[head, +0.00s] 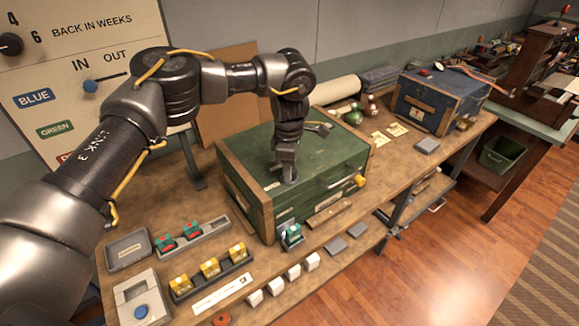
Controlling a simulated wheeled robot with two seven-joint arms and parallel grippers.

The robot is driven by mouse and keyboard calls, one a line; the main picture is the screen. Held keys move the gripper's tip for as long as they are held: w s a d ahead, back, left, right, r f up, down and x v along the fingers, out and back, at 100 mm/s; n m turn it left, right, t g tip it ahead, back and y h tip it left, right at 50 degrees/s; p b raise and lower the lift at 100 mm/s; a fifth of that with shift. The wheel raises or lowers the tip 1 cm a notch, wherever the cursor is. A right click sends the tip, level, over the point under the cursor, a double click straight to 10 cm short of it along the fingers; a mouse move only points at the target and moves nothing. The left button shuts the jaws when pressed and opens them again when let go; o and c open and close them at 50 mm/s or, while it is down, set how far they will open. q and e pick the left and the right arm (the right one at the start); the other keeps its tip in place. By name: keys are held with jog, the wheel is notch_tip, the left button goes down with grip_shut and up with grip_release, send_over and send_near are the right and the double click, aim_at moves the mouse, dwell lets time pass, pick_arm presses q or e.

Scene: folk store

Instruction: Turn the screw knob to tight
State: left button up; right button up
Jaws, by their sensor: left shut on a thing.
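My left arm reaches in from the left, and its left gripper (288,178) points straight down at the lid of the green chest (240,150). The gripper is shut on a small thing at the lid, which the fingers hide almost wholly. It sits where a screw knob could be, but I cannot make out its shape or how far it is turned. A yellow piece (360,181) shows at the chest's front right. My right gripper is not in view.
In front of the chest are trays with yellow blocks (210,268) and red-and-teal blocks (191,231), and several white blocks. A teal block (292,235) stands close by the chest. A blue chest (440,98) stands at the right. A panel with a black dial (11,44) stands behind.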

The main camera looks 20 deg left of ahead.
pick_arm(q)
jog(key=o, duration=1)
jog(key=shift+w+r+b, duration=0.1)
jog(key=shift+r+b, duration=0.2)
jog(key=shift+r, duration=0.25)
notch_tip(320, 180, up, 10)
jog(key=b, duration=0.1)
jog(key=shift+f, duration=0.15)
